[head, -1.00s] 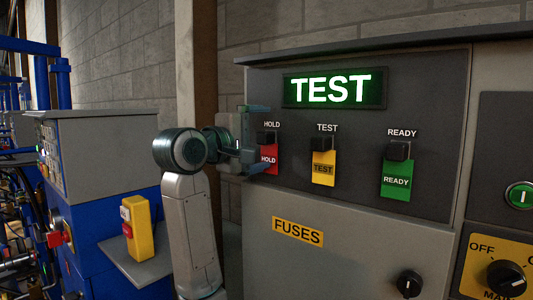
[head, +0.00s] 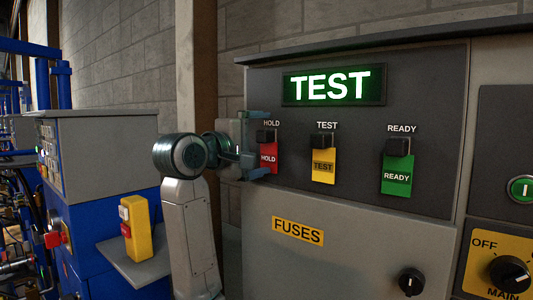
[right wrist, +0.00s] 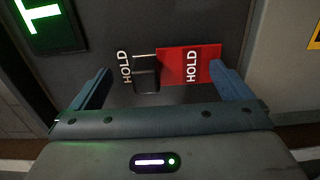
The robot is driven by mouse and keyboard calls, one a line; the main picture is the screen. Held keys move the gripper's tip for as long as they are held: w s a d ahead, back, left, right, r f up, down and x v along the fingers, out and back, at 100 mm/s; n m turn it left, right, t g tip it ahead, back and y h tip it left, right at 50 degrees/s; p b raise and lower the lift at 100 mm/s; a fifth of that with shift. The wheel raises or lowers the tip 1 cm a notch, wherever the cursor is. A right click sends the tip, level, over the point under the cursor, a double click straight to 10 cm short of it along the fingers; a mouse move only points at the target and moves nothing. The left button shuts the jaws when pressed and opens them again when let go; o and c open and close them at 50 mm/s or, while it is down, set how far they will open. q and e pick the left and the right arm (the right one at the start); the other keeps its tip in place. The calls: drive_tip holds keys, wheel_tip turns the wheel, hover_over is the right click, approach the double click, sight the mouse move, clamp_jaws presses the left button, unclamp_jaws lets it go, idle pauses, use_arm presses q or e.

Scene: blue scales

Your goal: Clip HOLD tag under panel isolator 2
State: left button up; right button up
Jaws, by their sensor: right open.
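The red HOLD tag (head: 268,158) hangs from a black clip (head: 265,136) under the word HOLD on the dark panel. In the right wrist view, the red tag (right wrist: 189,65) and black clip (right wrist: 146,73) lie ahead, between the finger lines. My right gripper (head: 262,143) is open just in front of them, one finger above and one below. The wrist view also shows the open fingers (right wrist: 159,68), with no tag gripped. The yellow TEST tag (head: 323,166) and green READY tag (head: 396,176) hang to the right. I cannot tell which control is isolator 2. My left gripper is out of view.
A lit TEST display (head: 332,85) sits above the tags. A FUSES label (head: 298,230), a black knob (head: 410,282) and a yellow OFF/MAIN rotary switch (head: 506,277) are lower down. A blue cabinet with a yellow switch box (head: 136,228) stands left of my right arm.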

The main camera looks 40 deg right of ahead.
idle(0.4)
drive_tip(key=shift+b, duration=0.45)
clamp_jaws()
idle(0.4)
drive_tip(key=shift+a+f, duration=0.1)
drive_tip(key=shift+a, duration=0.1)
drive_tip(key=shift+s+a+b, duration=0.15)
drive_tip(key=shift+a+b, duration=0.15)
drive_tip(key=shift+a, duration=1.05)
drive_tip(key=shift+s+a+b, duration=0.1)
drive_tip(key=shift+a+b, duration=0.2)
drive_tip(key=shift+a, duration=1.05)
